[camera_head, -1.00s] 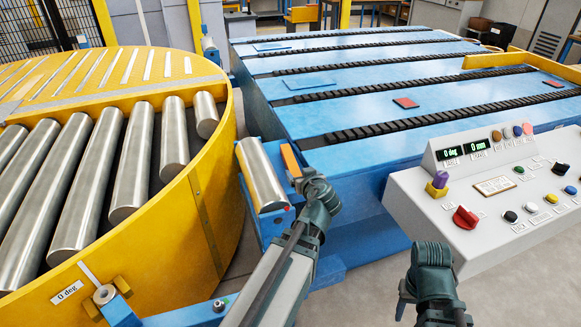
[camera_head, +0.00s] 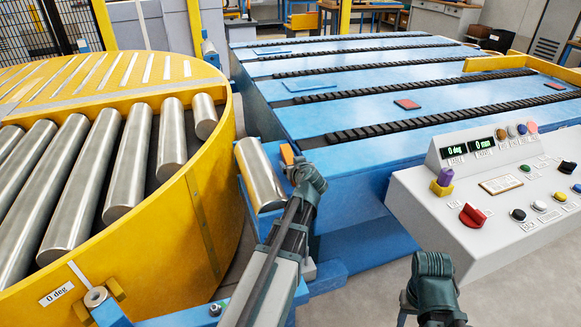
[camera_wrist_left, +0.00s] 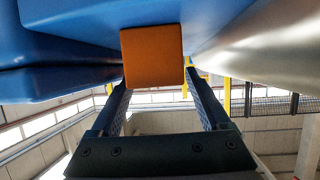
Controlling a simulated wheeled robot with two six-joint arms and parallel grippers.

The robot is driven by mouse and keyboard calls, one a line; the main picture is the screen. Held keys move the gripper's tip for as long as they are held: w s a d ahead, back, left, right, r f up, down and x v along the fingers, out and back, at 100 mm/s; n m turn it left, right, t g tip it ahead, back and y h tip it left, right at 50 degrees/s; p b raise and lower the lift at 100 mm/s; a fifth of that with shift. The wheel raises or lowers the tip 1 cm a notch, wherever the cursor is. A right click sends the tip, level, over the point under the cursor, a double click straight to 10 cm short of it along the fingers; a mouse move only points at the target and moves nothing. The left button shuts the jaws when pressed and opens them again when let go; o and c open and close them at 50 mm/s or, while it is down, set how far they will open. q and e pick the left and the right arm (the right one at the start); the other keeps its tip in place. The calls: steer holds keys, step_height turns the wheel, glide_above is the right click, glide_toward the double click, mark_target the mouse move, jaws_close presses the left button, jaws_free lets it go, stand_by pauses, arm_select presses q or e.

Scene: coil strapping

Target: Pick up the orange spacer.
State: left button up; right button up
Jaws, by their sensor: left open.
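The orange spacer (camera_head: 287,154) is a small block beside the steel roller at the blue table's near left corner. The left wrist view shows its square orange end (camera_wrist_left: 152,52) under blue metal. My left gripper (camera_head: 292,172) is close to the spacer in the head view, and its wrist hides part of it. In the left wrist view the left gripper's two fingers (camera_wrist_left: 157,78) are apart, with the spacer's end at the gap between their tips. I cannot tell whether they touch it. My right gripper (camera_head: 405,300) is low near the console, its fingers unclear.
A steel roller (camera_head: 260,175) lies just left of the spacer. The yellow roller turntable (camera_head: 205,215) stands at the left. The blue conveyor table (camera_head: 370,150) lies behind. A grey control console (camera_head: 470,240) with knobs and buttons stands at the right.

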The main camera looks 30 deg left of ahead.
mark_target(286, 152)
arm_select(q)
steer(key=x, duration=0.2)
steer(key=shift+w+a+f, duration=0.1)
steer(key=shift+w+f, duration=0.05)
steer(key=shift+w, duration=0.05)
jaws_close()
